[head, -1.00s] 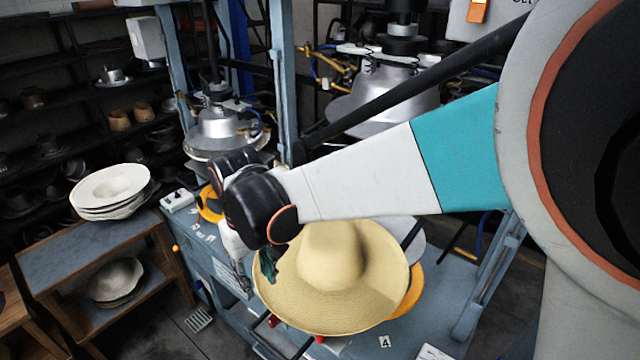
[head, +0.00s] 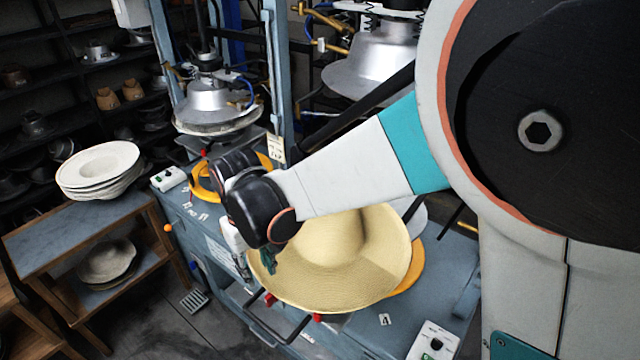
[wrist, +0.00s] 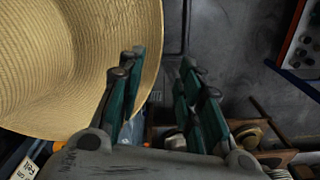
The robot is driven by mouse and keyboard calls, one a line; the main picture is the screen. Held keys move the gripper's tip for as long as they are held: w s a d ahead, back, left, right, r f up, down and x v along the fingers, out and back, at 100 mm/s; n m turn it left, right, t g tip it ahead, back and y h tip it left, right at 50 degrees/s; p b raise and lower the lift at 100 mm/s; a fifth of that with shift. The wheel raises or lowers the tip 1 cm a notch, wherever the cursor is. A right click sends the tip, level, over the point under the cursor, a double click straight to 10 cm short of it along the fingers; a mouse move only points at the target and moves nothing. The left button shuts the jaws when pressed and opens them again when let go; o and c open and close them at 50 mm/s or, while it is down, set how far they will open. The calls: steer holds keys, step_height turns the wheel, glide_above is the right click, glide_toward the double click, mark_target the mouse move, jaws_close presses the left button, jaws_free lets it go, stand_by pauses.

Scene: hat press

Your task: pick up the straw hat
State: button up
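The straw hat (head: 345,285) is pale yellow with a wide brim and a tall crown. In the head view it rests over an orange ring on the blue press bench, with part of its crown hidden behind my arm. My gripper (head: 268,262) is at the left edge of its brim. In the wrist view the hat (wrist: 70,60) fills the upper left, and its brim edge passes behind the left fingers. My gripper (wrist: 165,92) is open there, with a clear gap between its teal-padded fingers. I cannot tell whether a finger touches the brim.
A wooden side table (head: 75,232) with stacked white hats (head: 100,168) stands at the left. A press head (head: 215,105) hangs behind my gripper, and another (head: 375,65) hangs behind my arm. Handle bars and a control box (head: 433,342) are at the bench front.

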mark_target(261, 281)
step_height(261, 281, down, 4)
steer(key=shift+d+f+b, duration=0.15)
steer(key=shift+f+b, duration=0.05)
steer(key=shift+b, duration=0.8)
jaws_close()
steer(key=shift+r, duration=0.1)
